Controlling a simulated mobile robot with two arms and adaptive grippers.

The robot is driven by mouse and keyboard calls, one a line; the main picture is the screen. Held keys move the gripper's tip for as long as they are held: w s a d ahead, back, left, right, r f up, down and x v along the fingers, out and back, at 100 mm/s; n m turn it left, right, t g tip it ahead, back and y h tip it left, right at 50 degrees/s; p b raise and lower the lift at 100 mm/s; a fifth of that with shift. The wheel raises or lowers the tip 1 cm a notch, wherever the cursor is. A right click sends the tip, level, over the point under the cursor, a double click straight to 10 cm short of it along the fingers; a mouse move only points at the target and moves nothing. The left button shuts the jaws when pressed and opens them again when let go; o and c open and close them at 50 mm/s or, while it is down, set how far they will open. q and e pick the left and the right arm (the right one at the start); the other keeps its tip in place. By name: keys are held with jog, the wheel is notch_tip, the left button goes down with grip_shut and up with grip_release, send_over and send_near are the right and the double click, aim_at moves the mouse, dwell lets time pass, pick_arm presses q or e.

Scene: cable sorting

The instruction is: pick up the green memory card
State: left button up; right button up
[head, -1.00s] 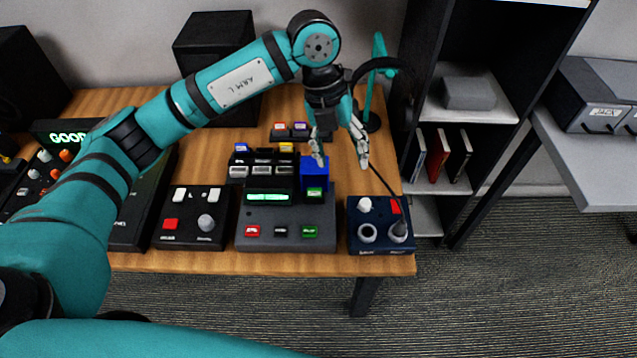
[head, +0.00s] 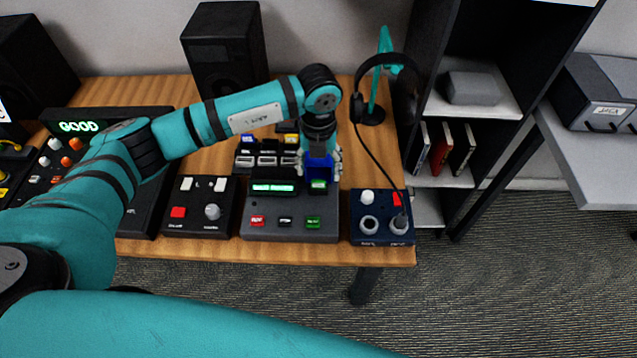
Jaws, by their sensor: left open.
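A small green card (head: 318,185) shows at the front foot of a blue block (head: 318,168), at the right rear of the dark grey console (head: 290,208). I take it for the green memory card; it is too small to read. My left gripper (head: 320,168) is above the blue block, pointing down, with its open fingers on either side of it. I cannot tell whether the fingers touch the block. The gripper and wrist hide the block's top and what lies behind. My right gripper is out of view.
A control box (head: 200,206) stands left of the console and a dark blue box (head: 382,218) right of it. Card racks (head: 266,160) lie behind the console. Headphones (head: 414,100) hang on a teal stand at the right, their cable trailing to the blue box.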

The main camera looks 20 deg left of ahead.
aim_at(319, 182)
pick_arm(q)
notch_tip(319, 182, down, 5)
jog(key=shift+p, duration=0.65)
jog(key=c, duration=0.9)
jog(key=shift+r, duration=0.1)
